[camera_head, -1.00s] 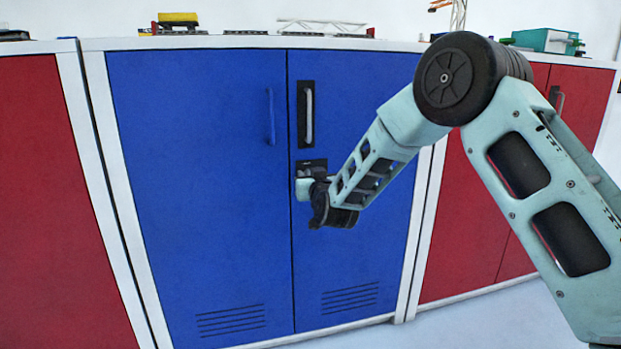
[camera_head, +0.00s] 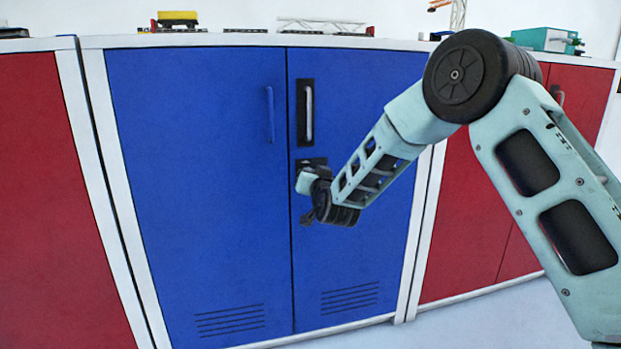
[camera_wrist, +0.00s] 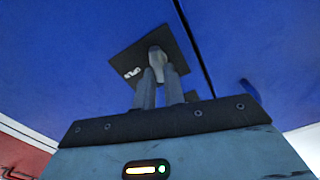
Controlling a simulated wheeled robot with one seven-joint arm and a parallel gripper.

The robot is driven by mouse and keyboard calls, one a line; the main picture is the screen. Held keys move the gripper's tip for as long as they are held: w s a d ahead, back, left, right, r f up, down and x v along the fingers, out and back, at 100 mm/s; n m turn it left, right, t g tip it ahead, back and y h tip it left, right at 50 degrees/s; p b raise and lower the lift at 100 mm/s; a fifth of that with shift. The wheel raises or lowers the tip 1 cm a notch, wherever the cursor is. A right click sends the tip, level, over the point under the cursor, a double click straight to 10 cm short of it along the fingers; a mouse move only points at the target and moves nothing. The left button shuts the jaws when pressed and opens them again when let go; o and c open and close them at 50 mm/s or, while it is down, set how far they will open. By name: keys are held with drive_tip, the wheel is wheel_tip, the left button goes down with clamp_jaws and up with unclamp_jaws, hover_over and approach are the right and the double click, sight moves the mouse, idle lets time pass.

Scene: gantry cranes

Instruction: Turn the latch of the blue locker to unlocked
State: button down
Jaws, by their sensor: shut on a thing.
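The blue locker (camera_head: 200,200) has two shut doors, and its right door carries the latch on a dark plate. In the wrist view the latch (camera_wrist: 156,58) is a small grey knob on the dark plate (camera_wrist: 128,65), which has white lettering, partly covered by the fingers. My gripper (camera_wrist: 160,78) has its two fingers closed around the latch knob. In the head view my gripper (camera_head: 304,188) is at the dark plate (camera_head: 312,162), below the right door's handle, and hides the latch itself. The lettering is too small to read for certain.
A grey vertical handle (camera_head: 309,112) is above the latch and a blue handle (camera_head: 270,115) is on the left door. Red lockers (camera_head: 60,200) stand on both sides. Model cranes and wagons (camera_head: 178,20) are on top. Pale floor (camera_head: 470,325) shows at lower right.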

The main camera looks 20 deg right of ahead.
drive_tip(key=shift+d+f+m+b, duration=0.2)
drive_tip(key=shift+m+b, duration=0.6)
drive_tip(key=shift+m, duration=1.6)
drive_tip(key=shift+d+f+m+b, duration=0.15)
drive_tip(key=shift+m+b, duration=0.7)
drive_tip(key=shift+m, duration=1.55)
drive_tip(key=shift+d+f+m+b, duration=0.15)
drive_tip(key=shift+m+b, duration=0.65)
drive_tip(key=shift+m, duration=1.6)
drive_tip(key=c, duration=1.5)
unclamp_jaws()
drive_tip(key=shift+a, duration=0.1)
